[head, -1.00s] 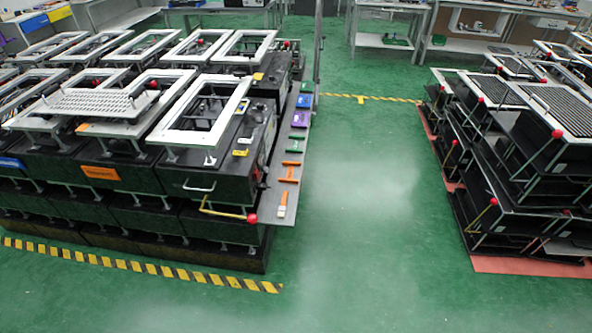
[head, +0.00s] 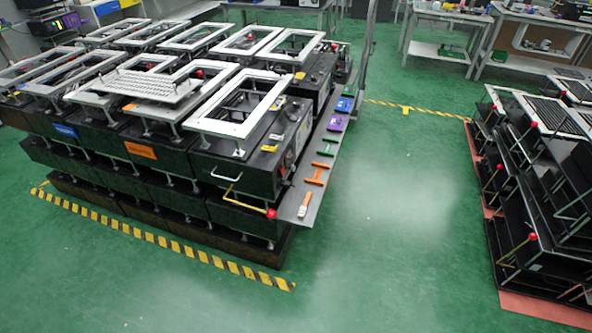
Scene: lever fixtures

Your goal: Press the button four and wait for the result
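No button marked four can be made out in the head view. Black lever fixtures with white frames (head: 228,127) stand in a large block at the left. A yellow lever with a red ball (head: 271,214) sticks out at the block's front right corner. A second group of black fixtures (head: 560,190) with red balls stands at the right edge, partly cut off. Small coloured parts lie on a grey side shelf (head: 290,203) along the left block, among them a purple one (head: 336,123) and an orange one (head: 317,175). My gripper is not in view.
Green floor (head: 400,230) is clear between the two groups. Yellow and black tape (head: 190,253) runs before the left block, and more tape (head: 425,111) crosses the aisle farther back. Workbenches (head: 440,40) stand at the back. A grey post (head: 366,50) rises by the left block.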

